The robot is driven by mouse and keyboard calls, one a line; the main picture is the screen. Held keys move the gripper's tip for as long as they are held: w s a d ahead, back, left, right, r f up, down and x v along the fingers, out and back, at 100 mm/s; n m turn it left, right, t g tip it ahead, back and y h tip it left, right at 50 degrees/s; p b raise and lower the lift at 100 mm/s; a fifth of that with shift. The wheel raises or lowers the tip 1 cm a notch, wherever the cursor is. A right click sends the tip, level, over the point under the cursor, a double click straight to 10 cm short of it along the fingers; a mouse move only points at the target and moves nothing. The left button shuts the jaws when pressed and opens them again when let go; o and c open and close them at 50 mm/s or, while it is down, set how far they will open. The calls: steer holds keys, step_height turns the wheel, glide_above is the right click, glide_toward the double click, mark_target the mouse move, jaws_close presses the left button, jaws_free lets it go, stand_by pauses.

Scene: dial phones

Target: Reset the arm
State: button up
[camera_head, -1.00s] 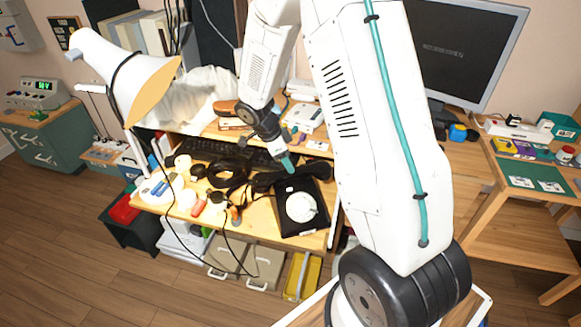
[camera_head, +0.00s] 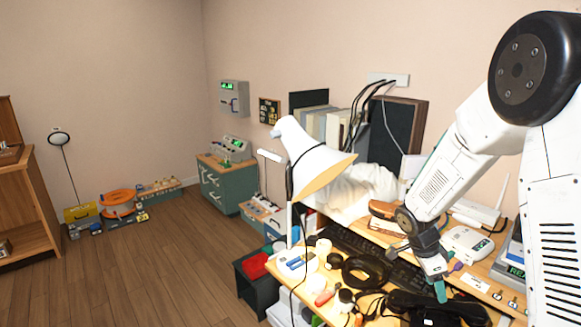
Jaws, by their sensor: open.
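My gripper (camera_head: 438,286) is at the lower right, at the end of my white arm, with teal tips pointing down over the desk (camera_head: 328,275). I take it as open, though the gap between its fingers is hard to make out at this size. I see nothing held in it. Below it lie black items and cables (camera_head: 405,303); I cannot tell whether the tips touch them. The black device with the round white dial is not clearly visible; the bottom edge cuts off this part of the desk.
A white desk lamp (camera_head: 312,165) stands close to the left of my arm. A black keyboard (camera_head: 345,238) and a white device (camera_head: 467,243) are on the desk. A green cabinet (camera_head: 225,185) stands behind. The wooden floor (camera_head: 150,260) at left is mostly open.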

steer(key=s+a+r+n+t+y, duration=0.1)
steer(key=s+a+r+n, duration=0.3)
steer(key=s+r+n, duration=0.2)
steer(key=s+a+r+n+t+y, duration=0.1)
steer(key=s+a+r+n, duration=0.4)
steer(key=s+r, duration=0.4)
steer(key=s+a+r+n+t+y, duration=0.1)
steer(key=s+a+r+n, duration=0.3)
steer(key=s+r+n, duration=0.4)
steer(key=shift+s+a+r+y, duration=0.35)
steer(key=shift+s+y, duration=0.15)
steer(key=shift+s, duration=1.65)
